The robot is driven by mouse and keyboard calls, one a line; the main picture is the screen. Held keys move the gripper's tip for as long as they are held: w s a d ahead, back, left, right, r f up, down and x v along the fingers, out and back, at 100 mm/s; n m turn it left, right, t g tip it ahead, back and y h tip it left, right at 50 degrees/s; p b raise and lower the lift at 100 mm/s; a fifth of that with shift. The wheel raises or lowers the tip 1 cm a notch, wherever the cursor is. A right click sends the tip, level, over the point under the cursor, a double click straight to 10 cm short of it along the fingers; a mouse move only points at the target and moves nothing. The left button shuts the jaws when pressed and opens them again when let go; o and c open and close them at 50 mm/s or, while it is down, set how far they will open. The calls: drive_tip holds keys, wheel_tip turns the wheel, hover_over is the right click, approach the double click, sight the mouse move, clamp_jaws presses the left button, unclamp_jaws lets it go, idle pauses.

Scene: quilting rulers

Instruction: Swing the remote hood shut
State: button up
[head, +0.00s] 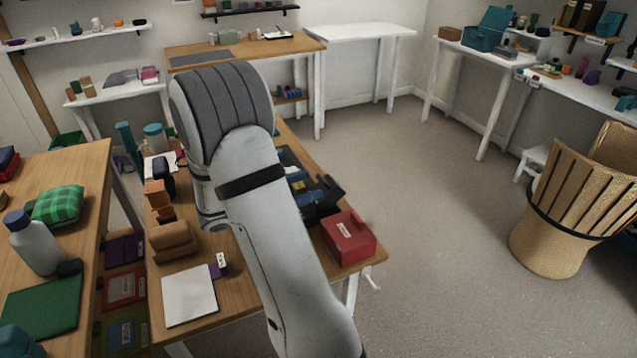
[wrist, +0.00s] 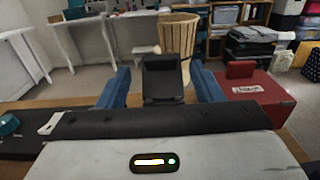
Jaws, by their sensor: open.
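A black object with a raised upper part (wrist: 162,80), which looks like the remote with its hood up, stands ahead of me in the wrist view. In the head view a dark upright piece (head: 331,188) shows just beyond my arm, left of and behind the red box. My gripper (wrist: 159,72) is open, with its two blue fingers on either side of the black object and gaps on both sides. I cannot tell whether either finger touches it. My arm hides part of the bench around it in the head view.
A red labelled box (head: 348,238) sits close by at the bench's right corner; it also shows in the wrist view (wrist: 255,100). A white sheet (head: 189,295) and a brown item (head: 173,241) lie left of my arm. Open floor (head: 440,220) lies to the right, before a woven basket (head: 565,215).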

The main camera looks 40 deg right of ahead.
sight(322, 181)
drive_tip(key=x, duration=0.5)
drive_tip(key=c, duration=1.1)
drive_tip(key=shift+a, duration=0.2)
drive_tip(key=shift+c, duration=0.2)
